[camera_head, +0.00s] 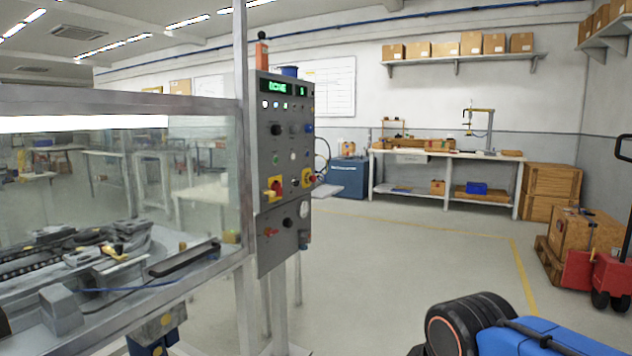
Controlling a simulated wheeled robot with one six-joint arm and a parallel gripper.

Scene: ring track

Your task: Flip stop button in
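A grey control panel (284,130) stands upright on a metal post, left of the middle of the view. A yellow plate with a red knob (274,187) sits at its lower left, and a second yellow plate with a red knob (308,178) sits at its lower right. Which one is the stop button, and how far either is pressed, I cannot tell. A small red control (271,232) is on the lower box. Green lit displays (276,87) are at the top. My gripper is not in view.
A glass-fronted machine enclosure (120,190) stands directly left of the panel. A workbench (445,155) is along the back wall. Wooden crates (550,185) and a red pallet truck (610,275) are at the right. The floor (400,260) right of the panel is clear.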

